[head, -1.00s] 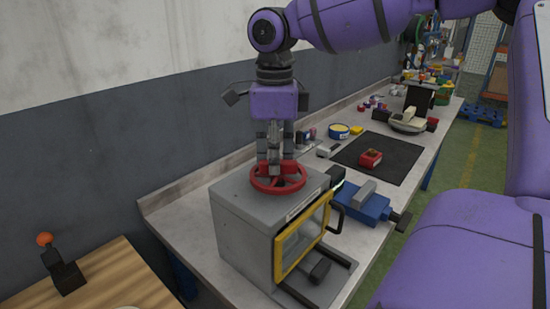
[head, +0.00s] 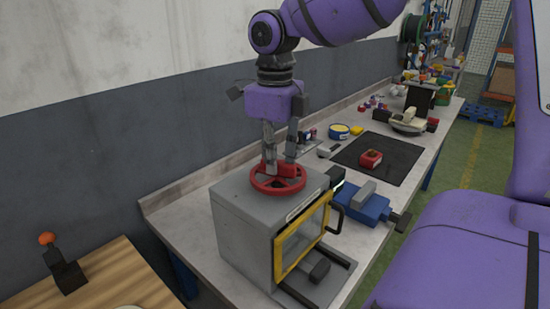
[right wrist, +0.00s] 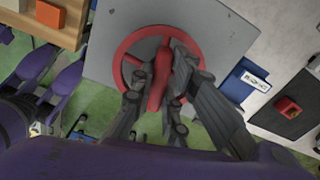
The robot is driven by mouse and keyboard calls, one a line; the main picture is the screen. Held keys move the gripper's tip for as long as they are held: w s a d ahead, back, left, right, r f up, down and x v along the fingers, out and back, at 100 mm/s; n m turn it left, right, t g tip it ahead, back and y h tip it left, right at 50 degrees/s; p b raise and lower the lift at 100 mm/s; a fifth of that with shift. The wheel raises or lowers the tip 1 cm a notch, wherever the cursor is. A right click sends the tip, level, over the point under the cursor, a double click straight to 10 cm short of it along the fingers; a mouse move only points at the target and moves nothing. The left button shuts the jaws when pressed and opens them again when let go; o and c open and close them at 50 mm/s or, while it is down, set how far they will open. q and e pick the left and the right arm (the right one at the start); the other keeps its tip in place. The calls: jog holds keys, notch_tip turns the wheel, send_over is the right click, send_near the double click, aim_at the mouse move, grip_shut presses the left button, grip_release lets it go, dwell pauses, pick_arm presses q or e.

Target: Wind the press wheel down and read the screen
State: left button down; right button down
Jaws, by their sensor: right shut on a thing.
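The red press wheel (head: 278,181) lies flat on top of the grey box-shaped press (head: 240,222). I make out no readable screen; a small label sits on the top front edge. My left gripper is not in view.
A blue vise (head: 362,204) stands right of the press. Behind it lie a black mat (head: 400,158) with a red block (head: 371,159), a yellow-and-blue roll (head: 339,131) and several small items. A wooden table (head: 90,283) with an orange-knobbed lever stands at the left.

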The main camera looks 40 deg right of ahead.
jog(key=shift+r, duration=0.1)
jog(key=c, duration=1.7)
grip_release()
notch_tip(320, 180, up, 12)
jog(key=shift+f, duration=0.1)
